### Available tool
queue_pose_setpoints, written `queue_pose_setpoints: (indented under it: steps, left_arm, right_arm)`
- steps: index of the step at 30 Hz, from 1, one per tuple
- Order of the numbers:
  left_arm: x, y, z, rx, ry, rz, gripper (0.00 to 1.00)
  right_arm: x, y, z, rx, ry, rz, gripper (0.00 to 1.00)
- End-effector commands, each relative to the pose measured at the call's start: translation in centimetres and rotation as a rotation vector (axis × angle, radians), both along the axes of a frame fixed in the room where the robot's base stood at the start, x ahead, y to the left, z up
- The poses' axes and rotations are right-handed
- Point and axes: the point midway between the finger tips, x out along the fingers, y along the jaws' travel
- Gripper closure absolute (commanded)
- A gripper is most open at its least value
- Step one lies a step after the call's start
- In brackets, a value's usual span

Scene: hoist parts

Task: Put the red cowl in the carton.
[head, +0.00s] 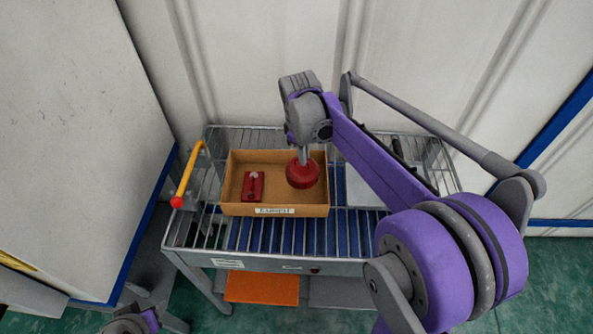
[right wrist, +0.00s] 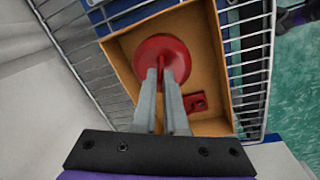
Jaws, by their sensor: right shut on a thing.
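The red cowl (head: 302,174) is a round, dome-like red piece with a thin upright fin on top, which shows in the right wrist view (right wrist: 162,58). My right gripper (head: 303,155) points down from above and is shut on this fin; its two fingers (right wrist: 161,80) stand either side of it. The cowl is over the right half of the open brown carton (head: 235,208), within its walls as seen from above. I cannot tell whether it touches the carton's floor. My left gripper's fingers are not visible.
A small red block-like part (head: 253,186) lies in the left half of the carton. The carton stands on a wire-rack cart (head: 215,262) with a yellow handle (head: 187,175). A grey flat thing (head: 362,188) lies right of the carton. An orange bin (head: 262,288) is below.

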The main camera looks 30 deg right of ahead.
Motion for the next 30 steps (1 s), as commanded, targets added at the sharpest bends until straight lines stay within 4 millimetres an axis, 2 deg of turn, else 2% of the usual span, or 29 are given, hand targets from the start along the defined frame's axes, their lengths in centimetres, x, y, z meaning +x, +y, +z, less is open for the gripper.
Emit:
queue_pose_setpoints:
  steps: [12,20,21,25,26,30]
  left_arm:
    - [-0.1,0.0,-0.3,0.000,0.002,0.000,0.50]
    - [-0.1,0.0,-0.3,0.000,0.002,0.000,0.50]
    - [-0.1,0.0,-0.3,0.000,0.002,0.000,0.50]
    - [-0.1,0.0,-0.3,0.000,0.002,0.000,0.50]
    - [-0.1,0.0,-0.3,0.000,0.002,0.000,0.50]
    - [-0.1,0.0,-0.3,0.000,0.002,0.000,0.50]
  right_arm:
    - [0.0,0.0,-5.2,0.000,0.000,0.000,1.00]
    - [0.0,0.0,-5.7,0.000,0.000,0.000,1.00]
    - [0.0,0.0,-5.7,0.000,0.000,0.000,0.87]
    - [0.0,0.0,-5.6,0.000,0.000,0.000,0.64]
    - [0.0,0.0,-5.6,0.000,0.000,0.000,0.60]
    - [0.0,0.0,-5.6,0.000,0.000,0.000,0.60]
